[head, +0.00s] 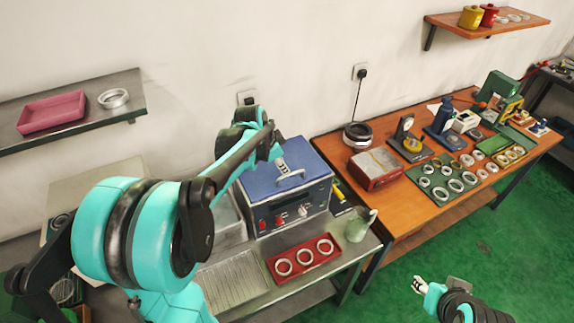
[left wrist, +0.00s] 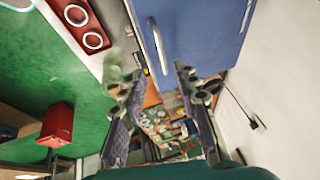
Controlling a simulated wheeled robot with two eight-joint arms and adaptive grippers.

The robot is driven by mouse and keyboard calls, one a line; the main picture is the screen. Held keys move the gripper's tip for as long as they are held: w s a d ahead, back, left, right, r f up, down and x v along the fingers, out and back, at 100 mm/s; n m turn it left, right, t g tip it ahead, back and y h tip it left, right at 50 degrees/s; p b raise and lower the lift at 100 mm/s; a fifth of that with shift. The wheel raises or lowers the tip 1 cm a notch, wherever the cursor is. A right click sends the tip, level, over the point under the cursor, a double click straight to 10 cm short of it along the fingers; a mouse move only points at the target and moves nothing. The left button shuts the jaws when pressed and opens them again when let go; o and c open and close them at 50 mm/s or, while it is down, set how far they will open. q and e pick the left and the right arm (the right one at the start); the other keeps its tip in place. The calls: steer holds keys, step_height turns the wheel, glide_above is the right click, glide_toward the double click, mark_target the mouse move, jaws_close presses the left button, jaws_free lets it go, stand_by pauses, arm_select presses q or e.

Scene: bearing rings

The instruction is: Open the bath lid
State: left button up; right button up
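The bath is a grey box (head: 290,211) with red knobs on its front, standing on the left metal bench. Its blue lid (head: 313,167) is down and has a pale metal handle (head: 292,175) on top. My left gripper (head: 279,161) is above the lid, close to the handle. In the left wrist view the left gripper's two fingers (left wrist: 157,75) are spread apart, with the handle (left wrist: 157,46) beyond their tips against the blue lid (left wrist: 195,35). I cannot tell whether they touch it. My right gripper (head: 419,286) is low at the right, over the green floor, away from the bath.
A red tray (head: 303,260) with three rings and a green jug (head: 359,224) stand in front of the bath. A ribbed tray (head: 232,283) lies to their left. The orange bench (head: 403,213) at the right holds a red box (head: 375,169) and many rings. A wall stands behind.

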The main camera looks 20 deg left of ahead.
arm_select(q)
steer(key=b+x, duration=0.1)
steer(key=x, duration=0.7)
steer(key=shift+r, duration=0.1)
jaws_close()
